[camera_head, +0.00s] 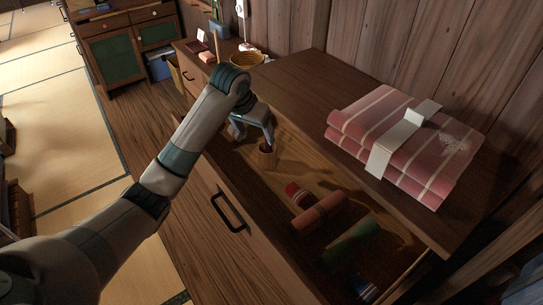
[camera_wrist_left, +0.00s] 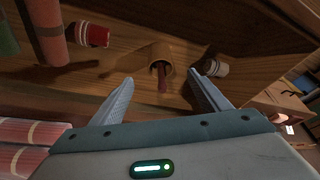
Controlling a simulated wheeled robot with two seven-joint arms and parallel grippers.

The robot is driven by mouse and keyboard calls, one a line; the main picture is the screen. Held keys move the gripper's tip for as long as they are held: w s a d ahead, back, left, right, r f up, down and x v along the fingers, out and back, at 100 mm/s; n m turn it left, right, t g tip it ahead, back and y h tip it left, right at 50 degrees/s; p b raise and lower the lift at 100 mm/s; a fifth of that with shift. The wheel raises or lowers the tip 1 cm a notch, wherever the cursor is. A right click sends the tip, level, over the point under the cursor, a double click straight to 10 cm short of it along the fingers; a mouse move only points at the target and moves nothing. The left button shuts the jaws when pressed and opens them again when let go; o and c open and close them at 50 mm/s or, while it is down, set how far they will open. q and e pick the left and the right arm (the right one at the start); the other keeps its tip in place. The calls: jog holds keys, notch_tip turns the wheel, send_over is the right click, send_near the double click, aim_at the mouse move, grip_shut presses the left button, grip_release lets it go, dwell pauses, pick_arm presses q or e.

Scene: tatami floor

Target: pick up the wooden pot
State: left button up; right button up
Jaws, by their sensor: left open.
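The wooden pot (camera_head: 267,157) is a small brown cup standing in the open drawer, near its far end. In the left wrist view the pot (camera_wrist_left: 155,53) is just beyond the fingertips, with a dark reddish-brown stick-like thing (camera_wrist_left: 162,80) at its mouth. My left gripper (camera_head: 254,138) reaches down into the drawer beside the pot. Its two fingers are spread and empty, and in the left wrist view the pot lies ahead of the gap between them (camera_wrist_left: 161,77). Whether a finger touches the pot I cannot tell. My right gripper does not show.
The drawer also holds a red spool (camera_head: 295,194), a red roll (camera_head: 320,212), a green roll (camera_head: 352,244) and a pale spool (camera_wrist_left: 216,67). Folded pink striped cloth (camera_head: 372,112) lies on the cabinet top (camera_head: 300,88), which overhangs the drawer's right side. A woven basket (camera_head: 247,60) stands behind.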

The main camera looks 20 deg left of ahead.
aim_at(266, 154)
pick_arm(q)
jog(key=p+x, duration=0.1)
jog(key=x, duration=1.1)
jog(key=shift+d, duration=0.1)
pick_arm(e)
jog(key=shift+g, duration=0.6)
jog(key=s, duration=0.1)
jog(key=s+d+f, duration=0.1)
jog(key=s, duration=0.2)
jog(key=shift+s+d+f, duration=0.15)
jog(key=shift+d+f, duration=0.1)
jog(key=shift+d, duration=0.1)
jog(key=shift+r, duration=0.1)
pick_arm(q)
jog(key=shift+w+f+p, duration=0.15)
jog(key=shift+f+p, duration=0.2)
jog(key=shift+p, duration=0.05)
jog(key=x, duration=0.2)
jog(key=shift+w+f, duration=0.25)
jog(key=shift+f, duration=0.1)
jog(key=shift+w+f, duration=0.15)
jog(key=shift+f, duration=0.2)
jog(key=shift+w+f, duration=0.15)
jog(key=shift+f, duration=0.15)
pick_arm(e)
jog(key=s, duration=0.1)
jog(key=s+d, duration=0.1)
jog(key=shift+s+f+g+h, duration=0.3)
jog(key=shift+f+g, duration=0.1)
